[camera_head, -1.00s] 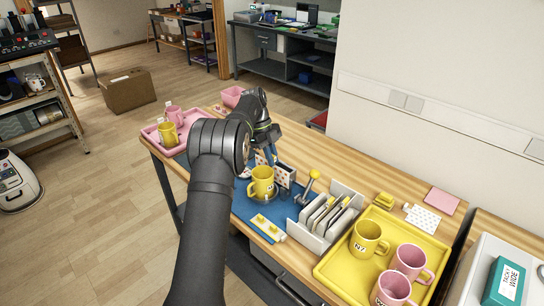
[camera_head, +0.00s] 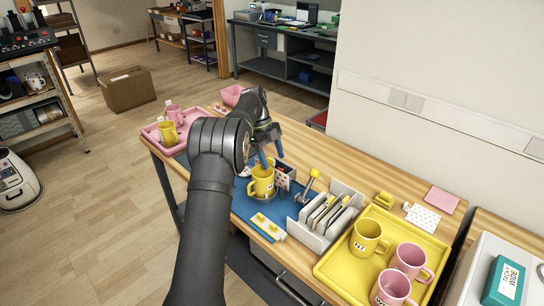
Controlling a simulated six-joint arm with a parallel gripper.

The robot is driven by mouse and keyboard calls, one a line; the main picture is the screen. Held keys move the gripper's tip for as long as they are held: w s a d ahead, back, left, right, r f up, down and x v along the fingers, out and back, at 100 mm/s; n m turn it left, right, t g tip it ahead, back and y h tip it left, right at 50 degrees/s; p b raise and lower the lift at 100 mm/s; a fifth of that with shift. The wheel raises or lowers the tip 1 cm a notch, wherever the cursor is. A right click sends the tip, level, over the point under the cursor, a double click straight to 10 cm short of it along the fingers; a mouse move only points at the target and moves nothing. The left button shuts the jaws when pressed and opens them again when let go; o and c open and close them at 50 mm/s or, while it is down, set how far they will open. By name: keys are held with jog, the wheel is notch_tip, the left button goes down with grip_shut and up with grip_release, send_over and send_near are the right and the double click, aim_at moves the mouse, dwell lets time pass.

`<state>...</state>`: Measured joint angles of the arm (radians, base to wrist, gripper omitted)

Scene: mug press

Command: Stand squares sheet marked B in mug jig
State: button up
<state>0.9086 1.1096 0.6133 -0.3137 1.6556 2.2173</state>
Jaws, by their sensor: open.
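A yellow mug (camera_head: 261,184) stands upright on the blue mat, in the small press or jig, whose lever with a yellow knob (camera_head: 314,174) stands to its right. A small patterned sheet (camera_head: 288,172) stands upright just behind and right of the mug. Its letter is too small to read, and I cannot tell how it is seated. My gripper (camera_head: 271,158) is open, its blue fingertips apart over the mug's back rim, near the sheet's left side. A white rack (camera_head: 316,243) right of the jig holds several upright sheets; their marks are unreadable.
A yellow tray (camera_head: 330,268) with one yellow and two pink mugs is at the right. A pink tray (camera_head: 150,133) with mugs is at the far left. A white strip with yellow pieces (camera_head: 268,226) lies in front. A dotted white sheet (camera_head: 423,217) lies at the back right.

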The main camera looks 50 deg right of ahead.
dwell(0.3)
jog(key=shift+r, duration=3)
jog(key=shift+f, duration=2.65)
jog(key=shift+r, duration=0.1)
